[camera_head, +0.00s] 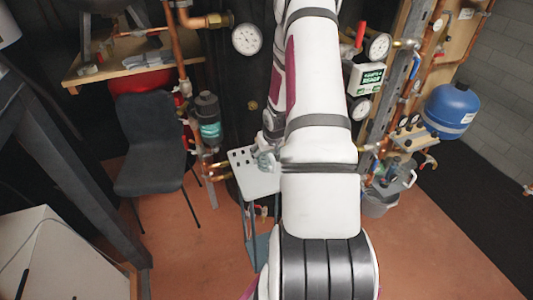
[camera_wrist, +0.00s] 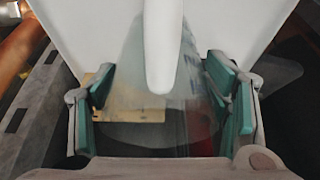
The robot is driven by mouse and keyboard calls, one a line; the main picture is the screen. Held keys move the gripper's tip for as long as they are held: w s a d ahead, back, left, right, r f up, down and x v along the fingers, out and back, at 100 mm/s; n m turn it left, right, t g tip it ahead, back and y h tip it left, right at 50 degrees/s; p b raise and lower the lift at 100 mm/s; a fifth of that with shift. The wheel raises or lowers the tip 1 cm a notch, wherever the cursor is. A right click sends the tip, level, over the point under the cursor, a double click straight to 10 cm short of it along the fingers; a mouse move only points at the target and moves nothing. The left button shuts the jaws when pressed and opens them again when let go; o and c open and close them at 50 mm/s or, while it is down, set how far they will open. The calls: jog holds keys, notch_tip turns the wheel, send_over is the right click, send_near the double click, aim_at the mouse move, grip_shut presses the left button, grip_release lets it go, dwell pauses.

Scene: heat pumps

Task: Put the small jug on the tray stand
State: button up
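In the wrist view, a clear, see-through jug with a thick white handle (camera_wrist: 163,50) is between the fingers of my gripper (camera_wrist: 165,90). The green-padded fingers stand apart, one on each side of the handle, with a visible gap to it. The jug's outline is faint against its background. In the head view, the tray stand (camera_head: 255,180) has a pale grey top with dark slots and blue-grey legs. My gripper (camera_head: 265,155) is at the tray's right part, partly hidden by my arm. I cannot tell from the head view whether the jug touches the tray.
A dark chair (camera_head: 150,140) stands left of the stand. Copper pipes and a round gauge (camera_head: 247,39) are behind it. On the right are a blue tank (camera_head: 450,108), another clear vessel (camera_head: 397,182) and a grey bucket (camera_head: 380,203). Red floor at the lower right is clear.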

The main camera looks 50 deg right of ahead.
jog(key=shift+o, duration=0.5)
jog(key=shift+s+r, duration=0.15)
jog(key=shift+r, duration=0.4)
jog(key=p+v, duration=0.1)
jog(key=v, duration=1)
jog(key=shift+a+r, duration=0.1)
jog(key=shift+a, duration=0.05)
jog(key=a+r+n, duration=0.3)
jog(key=a+r, duration=1.6)
jog(key=r, duration=0.2)
jog(key=s+a+r+n+y, duration=0.1)
jog(key=s+a+r, duration=0.3)
jog(key=s+a, duration=0.2)
jog(key=s+a+r+n+t+y, duration=0.1)
jog(key=s+a+r+n, duration=0.1)
jog(key=s+a+r, duration=0.2)
jog(key=s+a, duration=0.3)
jog(key=a, duration=0.3)
jog(key=shift+s+a, duration=0.2)
jog(key=shift+a, duration=0.15)
jog(key=shift+c, duration=0.4)
